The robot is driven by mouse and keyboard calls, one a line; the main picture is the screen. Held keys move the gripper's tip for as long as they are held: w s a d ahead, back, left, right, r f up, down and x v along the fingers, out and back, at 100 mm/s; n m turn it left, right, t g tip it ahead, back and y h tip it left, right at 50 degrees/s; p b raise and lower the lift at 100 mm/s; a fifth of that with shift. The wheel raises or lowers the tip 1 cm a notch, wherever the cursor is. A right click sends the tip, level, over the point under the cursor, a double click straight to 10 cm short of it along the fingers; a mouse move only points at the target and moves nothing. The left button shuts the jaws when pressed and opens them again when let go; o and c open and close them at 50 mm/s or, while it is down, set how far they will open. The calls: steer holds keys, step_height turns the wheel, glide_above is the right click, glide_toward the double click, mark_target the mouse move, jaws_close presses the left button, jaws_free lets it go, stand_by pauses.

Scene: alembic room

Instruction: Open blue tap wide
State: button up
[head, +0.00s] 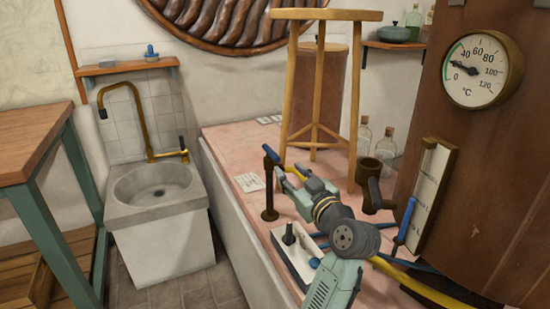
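A dark bronze tap post (269,192) stands on the pink counter, with a blue lever (273,157) at its top. The lever slants down to the right, towards my gripper. My gripper (284,177) is just right of the post, near the lever's lower end. Its two pale teal fingers look spread apart. I cannot tell whether a finger touches the lever. A second blue handle (406,221) stands slanted at the right, by the large brown vessel.
The pink counter (235,145) holds a wooden stool (318,90), glass bottles (386,145), a brown cup-like fitting (372,182) and a white tray (293,254). A dial gauge (482,70) is on the brown vessel (425,90). A stone sink (155,192) stands left.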

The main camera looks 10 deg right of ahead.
mark_target(276, 159)
steer(key=w, duration=0.3)
steer(key=w+a, duration=0.1)
steer(key=w, duration=0.1)
steer(key=w+p, duration=0.1)
steer(key=w, duration=0.2)
steer(key=shift+w+a, duration=0.35)
steer(key=shift+c, duration=0.4)
jaws_close()
